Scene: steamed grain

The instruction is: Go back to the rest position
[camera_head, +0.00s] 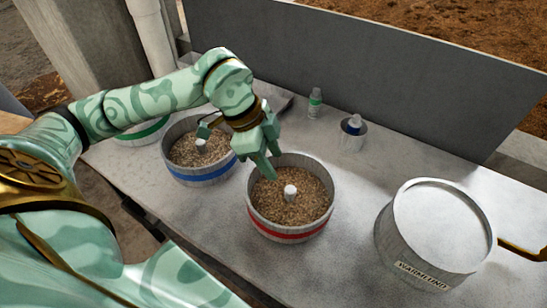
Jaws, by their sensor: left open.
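My left arm comes in from the left, and its green gripper (262,160) hangs over the gap between the blue-banded pot and the red-banded pot, at the red-banded pot's rim. It looks empty, with its fingers apart. The red-banded pot (285,234) holds brown grain with a pale round knob (290,192) standing in it. The blue-banded pot (200,178) also holds grain and a pale knob (201,145); my gripper partly covers it. My right gripper is not in view.
A lidded metal pot (440,230) with a label stands at the right. A small green-banded bottle (315,103) and a cup (352,137) with a blue-banded bottle are at the back. A green-banded container (143,133) is behind my arm. A grey panel (370,70) edges the grey table (355,260).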

